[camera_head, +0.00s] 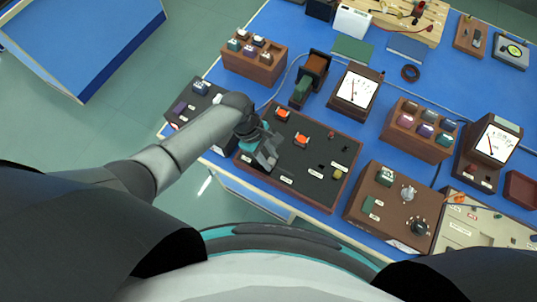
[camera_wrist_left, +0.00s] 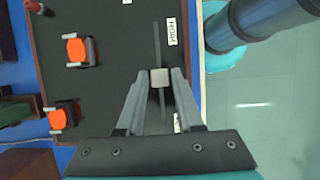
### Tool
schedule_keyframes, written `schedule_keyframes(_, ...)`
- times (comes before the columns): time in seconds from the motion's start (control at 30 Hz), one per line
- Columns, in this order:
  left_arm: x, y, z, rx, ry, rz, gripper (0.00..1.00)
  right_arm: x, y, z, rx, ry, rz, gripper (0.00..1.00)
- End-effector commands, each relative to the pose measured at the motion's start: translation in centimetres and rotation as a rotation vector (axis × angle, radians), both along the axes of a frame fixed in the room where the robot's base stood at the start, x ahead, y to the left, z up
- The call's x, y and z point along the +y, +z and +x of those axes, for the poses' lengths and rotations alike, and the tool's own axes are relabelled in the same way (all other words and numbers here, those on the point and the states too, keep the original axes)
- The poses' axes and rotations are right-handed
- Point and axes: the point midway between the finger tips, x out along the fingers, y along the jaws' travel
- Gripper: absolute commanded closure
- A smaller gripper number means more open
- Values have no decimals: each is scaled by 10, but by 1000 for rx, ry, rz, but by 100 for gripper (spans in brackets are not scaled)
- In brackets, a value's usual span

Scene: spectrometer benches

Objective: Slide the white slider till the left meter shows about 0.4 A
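The white slider (camera_wrist_left: 160,77) is a small pale block on a dark slot in the black-topped board (camera_head: 319,165). My left gripper (camera_head: 268,157) is over the board's left part. In the left wrist view its fingers (camera_wrist_left: 160,82) stand on both sides of the slider and look closed against it. The head view hides the slider behind the gripper. The left meter (camera_head: 357,90) stands behind the board, with a white dial and a thin red needle; its numbers are too small to read. My right gripper is not in view.
Two orange parts (camera_head: 301,138) sit on the board behind the gripper. A label reading HIGH (camera_wrist_left: 172,30) lies beside the slot. A second meter (camera_head: 495,140), a brown knob box (camera_head: 388,205) and a wooden block (camera_head: 255,62) with several coloured pieces crowd the blue bench.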

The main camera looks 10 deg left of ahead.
Motion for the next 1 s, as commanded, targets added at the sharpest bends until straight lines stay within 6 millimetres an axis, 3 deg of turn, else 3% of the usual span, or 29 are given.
schedule_keyframes(0.17, 0, 0, 0, 0, 0, 0, 43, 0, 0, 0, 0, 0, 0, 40)
schedule_keyframes(0.57, 4, 10, 2, -1, 0, 1, 43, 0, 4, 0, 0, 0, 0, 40)
schedule_keyframes(1.0, 38, 97, 14, -4, 0, 1, 43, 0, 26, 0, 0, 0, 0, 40)
